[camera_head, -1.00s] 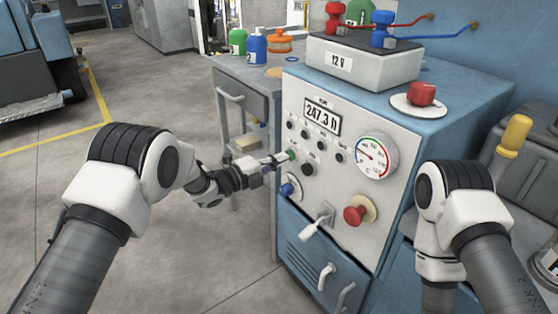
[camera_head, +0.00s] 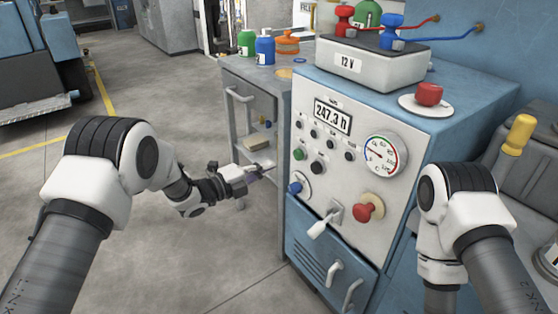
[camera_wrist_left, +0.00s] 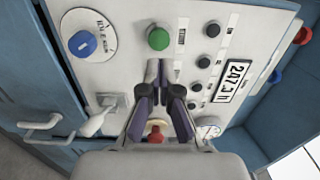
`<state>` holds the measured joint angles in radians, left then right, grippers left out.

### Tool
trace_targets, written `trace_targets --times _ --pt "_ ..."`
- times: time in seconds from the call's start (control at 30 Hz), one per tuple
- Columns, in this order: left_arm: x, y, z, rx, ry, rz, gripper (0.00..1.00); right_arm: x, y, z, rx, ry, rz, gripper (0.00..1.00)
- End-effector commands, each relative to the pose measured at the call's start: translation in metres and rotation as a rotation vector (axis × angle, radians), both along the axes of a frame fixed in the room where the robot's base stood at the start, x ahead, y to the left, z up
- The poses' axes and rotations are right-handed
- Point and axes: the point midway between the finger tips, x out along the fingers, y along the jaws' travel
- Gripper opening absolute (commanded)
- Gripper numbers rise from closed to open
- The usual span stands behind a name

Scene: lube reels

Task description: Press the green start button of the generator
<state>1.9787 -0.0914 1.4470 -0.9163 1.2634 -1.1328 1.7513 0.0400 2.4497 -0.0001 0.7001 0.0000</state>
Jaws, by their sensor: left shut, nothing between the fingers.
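The generator (camera_head: 335,190) is a blue cabinet with a light front panel. In the left wrist view the green button (camera_wrist_left: 158,39) shows just beyond the fingertips. My left gripper (camera_head: 268,170) is shut and empty, to the left of the panel and apart from the button. Its dark fingers (camera_wrist_left: 162,72) point toward the button in the wrist view. My right gripper is out of view; only the right arm shows.
The panel also holds a blue knob (camera_head: 295,187), a red knob (camera_head: 364,211), a white lever (camera_head: 323,225) and a round gauge (camera_head: 381,155). A 12 V battery (camera_head: 370,66) and a red button (camera_head: 429,94) stand on top. A grey cart (camera_head: 245,75) stands behind left.

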Motion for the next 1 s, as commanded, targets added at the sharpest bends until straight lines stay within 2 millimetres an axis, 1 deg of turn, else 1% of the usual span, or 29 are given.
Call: trace_targets --times 0.03,0.1,0.2,0.3,0.77,0.83,0.87,0.9,0.97,1.0 --pt "-0.006 0.010 0.003 -0.002 0.003 0.004 0.00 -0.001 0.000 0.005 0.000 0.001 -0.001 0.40" --pt "-0.015 0.023 0.003 -0.002 0.002 0.003 0.00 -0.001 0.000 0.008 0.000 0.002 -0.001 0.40" --pt "-0.025 0.036 0.001 -0.001 0.002 0.003 0.00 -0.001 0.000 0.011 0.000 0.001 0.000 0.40" --pt "-0.030 0.043 0.001 -0.002 0.001 0.002 0.00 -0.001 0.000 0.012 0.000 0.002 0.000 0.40" --pt "-0.033 0.045 -0.001 -0.001 0.002 0.001 0.00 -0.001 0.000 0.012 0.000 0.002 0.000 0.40" --pt "-0.034 0.045 -0.010 -0.001 0.014 0.001 0.00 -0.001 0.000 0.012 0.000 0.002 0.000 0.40" --pt "-0.036 0.046 -0.018 -0.001 0.027 0.002 0.00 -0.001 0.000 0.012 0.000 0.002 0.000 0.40" --pt "-0.042 0.047 -0.033 -0.002 0.057 0.004 0.00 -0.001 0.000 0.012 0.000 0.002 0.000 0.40" --pt "-0.059 0.050 -0.063 -0.010 0.139 0.024 0.00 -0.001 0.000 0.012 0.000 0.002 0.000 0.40" --pt "-0.074 0.056 -0.088 -0.015 0.220 0.067 0.00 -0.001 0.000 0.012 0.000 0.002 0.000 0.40"
